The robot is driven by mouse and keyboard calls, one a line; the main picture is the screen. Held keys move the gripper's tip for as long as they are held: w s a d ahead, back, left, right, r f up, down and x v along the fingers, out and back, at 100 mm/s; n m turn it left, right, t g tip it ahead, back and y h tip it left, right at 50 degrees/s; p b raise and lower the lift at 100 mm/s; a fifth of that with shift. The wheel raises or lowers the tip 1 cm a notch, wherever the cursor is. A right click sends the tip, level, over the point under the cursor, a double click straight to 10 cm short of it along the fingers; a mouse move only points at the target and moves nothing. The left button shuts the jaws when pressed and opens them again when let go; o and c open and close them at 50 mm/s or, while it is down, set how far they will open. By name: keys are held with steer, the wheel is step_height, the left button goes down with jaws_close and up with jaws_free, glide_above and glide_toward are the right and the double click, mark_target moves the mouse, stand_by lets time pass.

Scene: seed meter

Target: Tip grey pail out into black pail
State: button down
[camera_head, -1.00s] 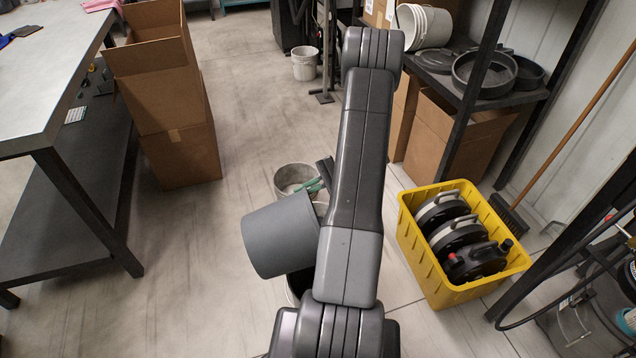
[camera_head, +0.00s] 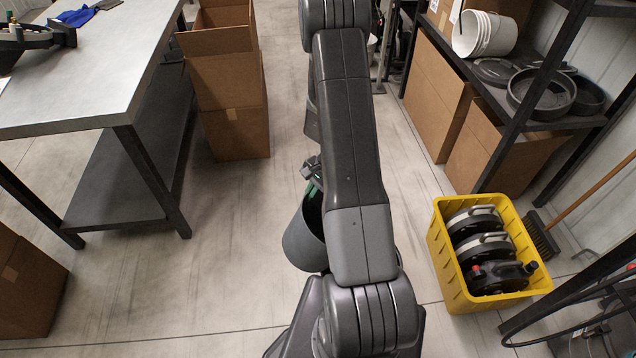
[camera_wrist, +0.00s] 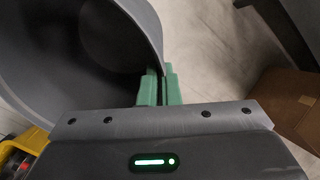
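The grey pail (camera_head: 303,245) is held in the air beside my forearm in the head view, its dark opening partly showing and its right side hidden by my arm. My gripper (camera_head: 313,178) has green fingers, shut on the pail's rim. In the wrist view the green fingers (camera_wrist: 158,88) pinch the wall of the grey pail (camera_wrist: 148,25). Its shadowed inside fills the upper left there, and I cannot tell whether anything is in it. The black pail cannot be made out in either view now.
A yellow crate (camera_head: 447,262) with several dark reels stands on the floor at right. A metal-topped table (camera_head: 75,95) and an open cardboard box (camera_head: 235,130) stand at left. A dark shelf (camera_head: 480,95) holds a white bucket (camera_head: 484,34). Floor left of the pail is clear.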

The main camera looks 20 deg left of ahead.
steer(key=h+p, duration=0.1)
steer(key=p, duration=0.2)
steer(key=a+f+t+h+p, duration=0.1)
steer(key=h+p, duration=0.1)
steer(key=p, duration=0.2)
steer(key=shift+s+a, duration=0.2)
steer(key=shift+s, duration=0.15)
steer(key=shift+f+h, duration=0.35)
steer(key=shift+h, duration=0.05)
steer(key=shift+a+f+t+h+p, duration=0.25)
steer(key=shift+t+h+p, duration=0.2)
steer(key=shift+p, duration=0.3)
steer(key=shift+f, duration=0.15)
